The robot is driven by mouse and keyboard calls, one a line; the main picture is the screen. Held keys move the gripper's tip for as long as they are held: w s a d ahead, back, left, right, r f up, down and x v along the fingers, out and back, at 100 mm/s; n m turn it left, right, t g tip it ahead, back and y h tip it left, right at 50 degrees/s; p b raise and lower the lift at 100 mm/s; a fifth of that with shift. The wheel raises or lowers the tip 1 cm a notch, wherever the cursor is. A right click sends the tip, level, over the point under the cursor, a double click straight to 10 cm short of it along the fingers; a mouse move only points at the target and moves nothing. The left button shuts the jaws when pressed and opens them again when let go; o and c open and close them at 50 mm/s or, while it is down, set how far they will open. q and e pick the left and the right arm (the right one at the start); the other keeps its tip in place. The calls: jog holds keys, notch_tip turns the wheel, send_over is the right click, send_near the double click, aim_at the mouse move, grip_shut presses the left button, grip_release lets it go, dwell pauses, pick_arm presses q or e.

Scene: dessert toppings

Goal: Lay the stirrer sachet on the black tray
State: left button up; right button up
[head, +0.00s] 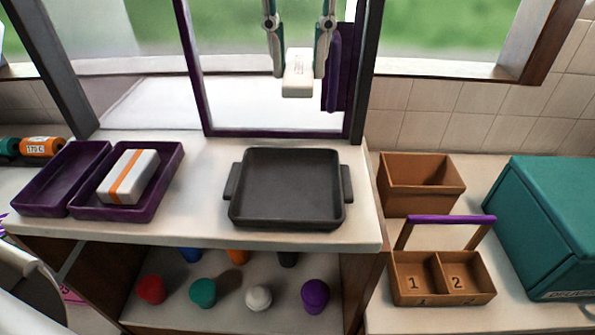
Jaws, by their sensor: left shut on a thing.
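The black tray (238,208) is a dark square pan with a handle on each side, lying empty on the white counter. My left gripper (299,70) is at the top of the head view, fingers pointing down. It is shut on a small white packet with faint print, which looks like the stirrer sachet (298,84). The packet hangs in the air, appearing above and beyond the tray in the picture, apart from it. My right gripper is not in view.
A purple two-part tray (110,212) holds a white box with an orange stripe (130,176). A purple-edged frame (203,85) stands behind the counter. Right are a brown bin (420,199), a numbered caddy (445,293) and a teal box (555,220). Several coloured pots sit below.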

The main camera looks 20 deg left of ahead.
pick_arm(q)
jog(key=b, duration=0.2)
send_over(298, 190)
notch_tip(298, 190, down, 14)
jog(key=shift+f, duration=2.6)
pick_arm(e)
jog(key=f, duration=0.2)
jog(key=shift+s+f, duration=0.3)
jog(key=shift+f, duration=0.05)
pick_arm(q)
jog(key=shift+f, duration=0.15)
jog(key=o, duration=0.8)
jog(key=shift+c, duration=0.2)
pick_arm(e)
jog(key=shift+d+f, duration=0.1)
